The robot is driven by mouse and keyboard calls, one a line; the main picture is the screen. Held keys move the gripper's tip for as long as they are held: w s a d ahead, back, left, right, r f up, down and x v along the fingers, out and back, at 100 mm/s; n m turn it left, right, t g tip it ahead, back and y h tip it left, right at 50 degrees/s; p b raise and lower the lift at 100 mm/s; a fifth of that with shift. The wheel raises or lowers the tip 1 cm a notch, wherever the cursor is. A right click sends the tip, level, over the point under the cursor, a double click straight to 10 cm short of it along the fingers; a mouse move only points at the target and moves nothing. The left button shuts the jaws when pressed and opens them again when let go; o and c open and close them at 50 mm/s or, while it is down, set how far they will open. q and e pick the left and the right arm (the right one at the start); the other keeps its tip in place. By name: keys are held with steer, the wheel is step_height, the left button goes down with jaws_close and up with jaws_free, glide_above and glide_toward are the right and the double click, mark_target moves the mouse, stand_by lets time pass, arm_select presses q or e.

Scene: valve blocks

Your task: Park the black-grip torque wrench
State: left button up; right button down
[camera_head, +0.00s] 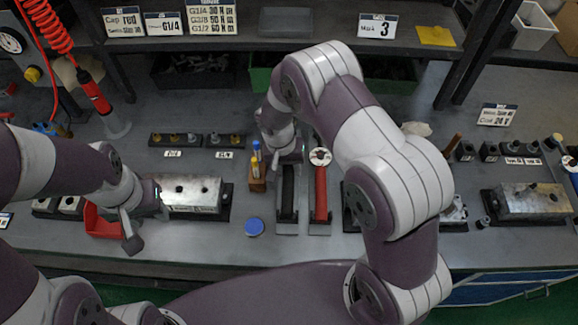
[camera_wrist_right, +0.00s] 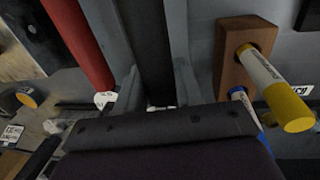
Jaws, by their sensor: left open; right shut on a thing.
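The black-grip torque wrench (camera_head: 289,182) lies lengthwise over a narrow grey-edged holder on the bench. My right gripper (camera_head: 287,158) is shut on it. In the right wrist view the black grip (camera_wrist_right: 148,40) runs between the two fingers of this gripper (camera_wrist_right: 155,88). Whether the wrench rests in the holder or hangs just above it I cannot tell. A red-grip wrench (camera_head: 321,190) lies parallel, just right of it; it also shows in the wrist view (camera_wrist_right: 78,42). My left gripper (camera_head: 146,215) is open and empty, beside a metal valve block (camera_head: 191,190).
A wooden block (camera_head: 257,184) with markers stands close left of the black wrench; its yellow-capped marker (camera_wrist_right: 275,90) sticks up near my right gripper. A red tray (camera_head: 98,224) is by my left gripper. A blue disc (camera_head: 254,227) lies in front. Another valve block (camera_head: 532,200) stands far right.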

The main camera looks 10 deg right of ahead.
steer(key=shift+f+b, duration=1)
steer(key=shift+f, duration=0.3)
steer(key=c, duration=0.6)
jaws_free()
steer(key=shift+c, duration=0.2)
step_height(320, 180, up, 13)
steer(key=a+b, duration=0.1)
steer(key=a, duration=0.1)
steer(key=shift+w+f, duration=0.2)
